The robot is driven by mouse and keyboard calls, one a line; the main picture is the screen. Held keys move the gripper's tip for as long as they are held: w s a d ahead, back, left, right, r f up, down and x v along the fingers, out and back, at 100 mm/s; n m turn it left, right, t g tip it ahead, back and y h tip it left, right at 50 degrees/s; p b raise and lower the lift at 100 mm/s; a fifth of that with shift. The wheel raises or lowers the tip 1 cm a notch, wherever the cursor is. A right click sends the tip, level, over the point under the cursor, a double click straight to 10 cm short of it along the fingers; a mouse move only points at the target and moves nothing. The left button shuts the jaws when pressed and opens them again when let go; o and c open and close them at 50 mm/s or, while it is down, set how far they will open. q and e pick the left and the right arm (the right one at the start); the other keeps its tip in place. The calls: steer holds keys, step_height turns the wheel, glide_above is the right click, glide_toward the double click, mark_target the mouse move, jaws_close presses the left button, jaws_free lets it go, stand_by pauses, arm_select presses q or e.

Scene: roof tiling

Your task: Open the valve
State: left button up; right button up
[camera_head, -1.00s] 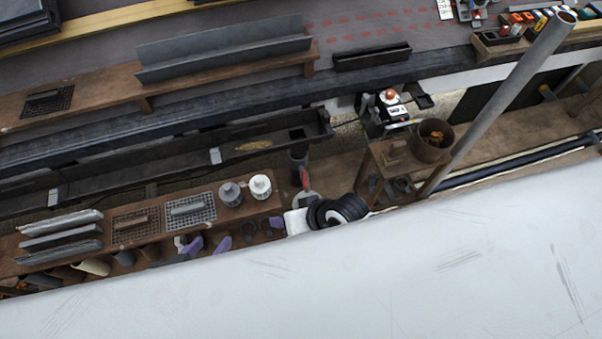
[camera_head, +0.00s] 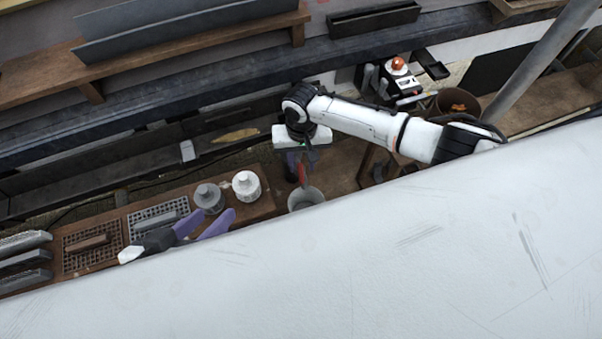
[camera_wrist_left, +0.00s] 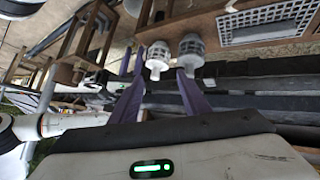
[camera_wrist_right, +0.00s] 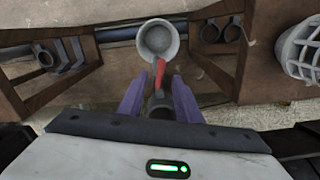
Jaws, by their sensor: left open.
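The valve's red handle (camera_head: 302,172) sits on a dark pipe, above a pale bucket (camera_head: 308,198). In the right wrist view the red handle (camera_wrist_right: 159,72) reaches toward the bucket (camera_wrist_right: 158,40), and the dark pipe (camera_wrist_right: 160,107) shows between my fingers. My right gripper (camera_head: 298,166) is at the pipe and handle, its purple fingers (camera_wrist_right: 158,85) open on either side; contact cannot be told. My left gripper (camera_head: 213,213) is open and empty beside two round caps, one grey (camera_head: 208,197) and one white (camera_head: 247,185). Its open fingers also show in the left wrist view (camera_wrist_left: 158,82).
A wooden shelf (camera_head: 262,205) carries the caps and grated trays (camera_head: 92,247). A long dark gutter (camera_head: 215,142) runs behind. A rusty pot (camera_head: 457,101) and slanted grey pole (camera_head: 545,58) stand at right. A large white surface (camera_head: 350,260) fills the front.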

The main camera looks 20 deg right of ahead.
mark_target(301, 175)
step_height(301, 175, down, 5)
steer(key=shift+r+b, duration=0.2)
steer(key=shift+b, duration=0.85)
steer(key=shift+f, duration=0.35)
arm_select(q)
steer(key=d+r, duration=0.1)
steer(key=r+t+h, duration=0.1)
steer(key=shift+w+d+r, duration=0.2)
steer(key=shift+d+r, duration=0.1)
steer(key=shift+d, duration=0.05)
